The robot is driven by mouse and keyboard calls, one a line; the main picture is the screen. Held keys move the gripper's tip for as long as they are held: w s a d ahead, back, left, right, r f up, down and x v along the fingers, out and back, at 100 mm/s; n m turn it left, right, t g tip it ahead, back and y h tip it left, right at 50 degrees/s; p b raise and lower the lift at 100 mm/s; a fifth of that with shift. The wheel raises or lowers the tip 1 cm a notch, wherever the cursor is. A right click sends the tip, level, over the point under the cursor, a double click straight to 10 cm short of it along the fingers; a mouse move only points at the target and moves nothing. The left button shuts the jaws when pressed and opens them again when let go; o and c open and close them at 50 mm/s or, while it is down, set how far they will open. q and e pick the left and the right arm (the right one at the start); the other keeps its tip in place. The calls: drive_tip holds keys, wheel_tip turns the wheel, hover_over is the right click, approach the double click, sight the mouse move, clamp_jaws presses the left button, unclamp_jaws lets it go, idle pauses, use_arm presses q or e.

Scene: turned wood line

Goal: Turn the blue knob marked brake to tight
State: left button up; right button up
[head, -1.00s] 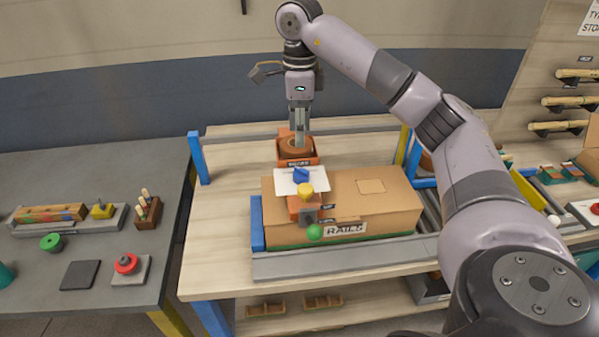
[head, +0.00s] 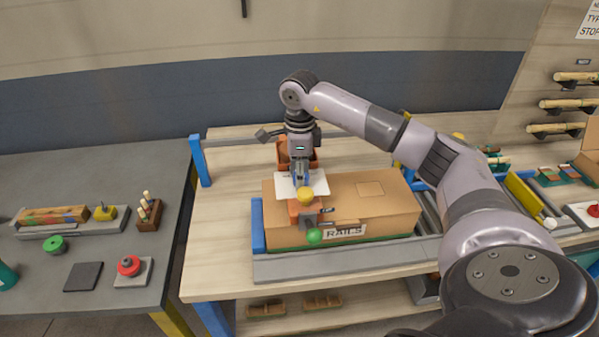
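The blue knob (head: 305,181) sits on a white plate (head: 286,186) on top of the orange device by the cardboard box. It is mostly hidden behind my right gripper (head: 300,180), which points straight down at it. The fingertips are at or just over the knob; I cannot tell whether they touch it or how far apart they are. Any marking on the plate is too small or covered to read. My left gripper is not in view.
A yellow knob (head: 306,194) and a green ball-shaped knob (head: 314,236) stand close in front. An orange bin (head: 283,154) is behind the gripper. A grey bench (head: 100,240) is at left.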

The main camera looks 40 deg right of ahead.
drive_tip(key=shift+c, duration=0.5)
drive_tip(key=c, duration=0.8)
drive_tip(key=shift+m, duration=0.3)
drive_tip(key=m+b, duration=0.1)
drive_tip(key=m, duration=0.2)
drive_tip(key=shift+w+m, duration=0.1)
drive_tip(key=shift+m, duration=0.2)
drive_tip(key=m, duration=0.4)
drive_tip(key=shift+d+r+m+b, duration=0.1)
drive_tip(key=shift+d+m+b, duration=0.05)
drive_tip(key=shift+m+b, duration=0.2)
drive_tip(key=m, duration=0.9)
drive_tip(key=shift+d+r, duration=0.1)
drive_tip(key=shift+d, duration=0.05)
